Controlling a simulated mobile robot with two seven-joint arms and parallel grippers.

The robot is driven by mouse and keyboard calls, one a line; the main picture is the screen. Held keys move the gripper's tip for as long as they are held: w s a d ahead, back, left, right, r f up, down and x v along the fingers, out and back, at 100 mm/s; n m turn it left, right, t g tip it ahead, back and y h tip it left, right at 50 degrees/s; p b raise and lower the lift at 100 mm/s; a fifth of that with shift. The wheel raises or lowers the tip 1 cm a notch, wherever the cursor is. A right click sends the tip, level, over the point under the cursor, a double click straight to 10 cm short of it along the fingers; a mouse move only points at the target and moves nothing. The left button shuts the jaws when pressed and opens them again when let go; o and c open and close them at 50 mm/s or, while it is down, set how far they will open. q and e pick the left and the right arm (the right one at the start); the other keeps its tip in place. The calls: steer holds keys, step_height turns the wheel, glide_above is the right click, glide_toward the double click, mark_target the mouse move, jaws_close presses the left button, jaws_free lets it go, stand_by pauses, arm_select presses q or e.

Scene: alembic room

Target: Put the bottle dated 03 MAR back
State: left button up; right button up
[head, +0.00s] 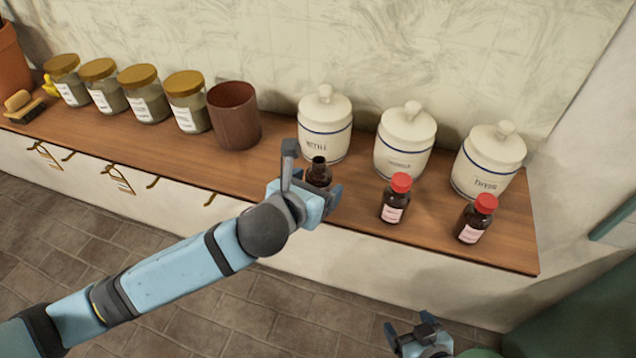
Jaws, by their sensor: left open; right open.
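Two brown bottles with red caps and pale labels stand upright on the wooden shelf (270,155), one in the middle (393,207) and one to the right (470,224). A third brown bottle (319,170) shows no red cap and stands in front of the left white jar. Label dates are too small to read, so I cannot tell which is 03 MAR. My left gripper (312,177) is open, with its fingers on either side of the uncapped bottle in the picture; contact is unclear, and its lower part is hidden. My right gripper (412,332) is open and empty, low in front of the shelf.
White lidded jars stand behind the bottles: left (325,128), middle (404,143) and right (488,165). A brown cup (233,117), several gold-lidded glass jars (143,97) and a brush (20,105) are further left. Hooks line the shelf front. The shelf's front strip is clear left of my gripper.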

arm_select(q)
steer(key=v, duration=1.1)
step_height(320, 180, down, 13)
steer(key=a+n, duration=0.2)
steer(key=n, duration=1.8)
steer(key=s+a+f+n+y, duration=0.1)
steer(key=s+a+f+n, duration=0.3)
steer(key=a+f+n, duration=0.2)
steer(key=s+a+f+n+y, duration=0.2)
steer(key=s+a+f+n, duration=0.3)
steer(key=f+n, duration=0.5)
steer(key=a+n, duration=0.1)
steer(key=n, duration=0.1)
steer(key=shift+s+n+g, duration=0.25)
steer(key=shift+n+g, duration=0.15)
